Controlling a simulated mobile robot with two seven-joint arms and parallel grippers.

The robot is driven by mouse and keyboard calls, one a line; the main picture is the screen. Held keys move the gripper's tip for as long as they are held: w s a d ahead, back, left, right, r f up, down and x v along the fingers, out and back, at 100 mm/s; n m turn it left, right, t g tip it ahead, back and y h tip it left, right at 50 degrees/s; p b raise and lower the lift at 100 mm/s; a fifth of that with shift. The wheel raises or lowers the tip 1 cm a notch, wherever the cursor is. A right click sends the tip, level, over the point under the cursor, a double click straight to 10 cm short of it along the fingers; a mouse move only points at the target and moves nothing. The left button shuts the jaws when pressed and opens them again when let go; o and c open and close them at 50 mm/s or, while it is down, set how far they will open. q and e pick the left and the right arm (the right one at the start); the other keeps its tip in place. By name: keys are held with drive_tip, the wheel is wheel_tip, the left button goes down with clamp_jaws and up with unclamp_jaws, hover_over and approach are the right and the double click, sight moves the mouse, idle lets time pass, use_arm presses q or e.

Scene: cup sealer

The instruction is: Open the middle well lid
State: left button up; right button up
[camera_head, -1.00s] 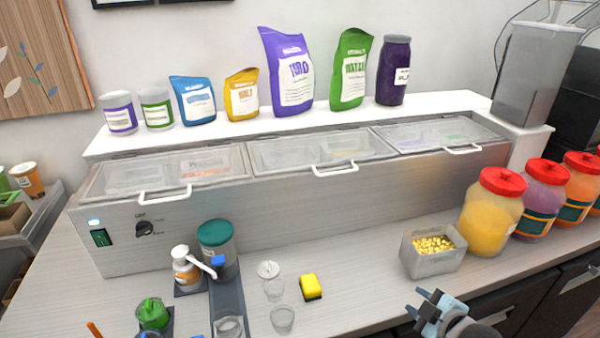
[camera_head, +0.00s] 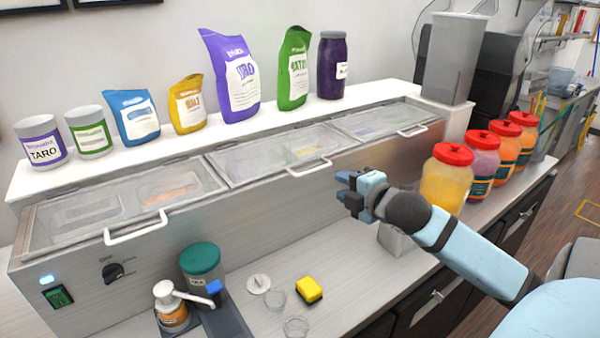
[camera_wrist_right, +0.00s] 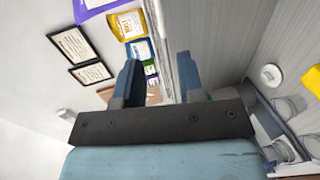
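The refrigerated well unit has three clear lids with white handles, all lying closed. The middle well lid (camera_head: 262,160) has its handle (camera_head: 310,168) at the front edge. My right gripper (camera_head: 343,187) is in front of the unit, to the right of and a little below the middle handle, apart from it. Its two fingers (camera_wrist_right: 157,82) are spread with nothing between them in the right wrist view. My left gripper is not in view.
The left lid (camera_head: 125,200) and right lid (camera_head: 375,122) flank the middle one. Bags and jars, such as the purple taro bag (camera_head: 232,80), stand on the shelf behind. Red-capped jars (camera_head: 447,180) stand at right. A yellow sponge (camera_head: 309,290) and clear cups (camera_head: 295,326) sit on the counter.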

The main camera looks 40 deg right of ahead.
sight(312, 172)
drive_tip(key=p+x, duration=0.2)
drive_tip(key=x, duration=1.1)
drive_tip(key=shift+d+f, duration=0.1)
drive_tip(key=shift+d, duration=0.05)
drive_tip(key=shift+w, duration=0.1)
clamp_jaws()
